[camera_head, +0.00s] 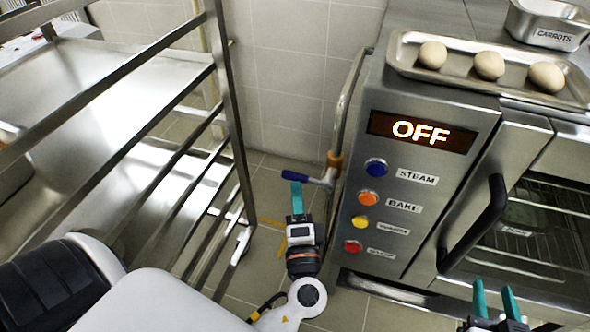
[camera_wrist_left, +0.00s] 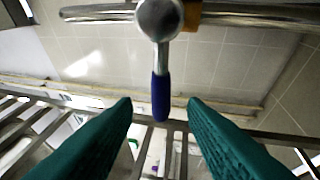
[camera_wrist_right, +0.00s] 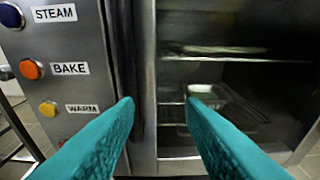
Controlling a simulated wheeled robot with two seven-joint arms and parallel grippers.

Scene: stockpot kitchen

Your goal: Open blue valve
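The blue valve (camera_head: 295,176) is a lever with a blue grip on a metal pipe beside the oven, low against the tiled wall. In the left wrist view the blue grip (camera_wrist_left: 161,97) points down from a round metal valve body (camera_wrist_left: 160,18). My left gripper (camera_head: 297,192) is at the blue grip in the head view. Its teal fingers (camera_wrist_left: 160,108) are spread, with the end of the blue grip between them and gaps on both sides. My right gripper (camera_head: 493,292) is open and empty in front of the oven door; its fingers also show in the right wrist view (camera_wrist_right: 160,104).
The steel oven (camera_head: 440,150) shows OFF on its display (camera_head: 420,131) and has several coloured buttons. Its black door handle (camera_head: 475,225) sticks out near my right gripper. A metal rack (camera_head: 225,90) stands left of my left arm. A tray (camera_head: 410,62) of dough balls sits on top.

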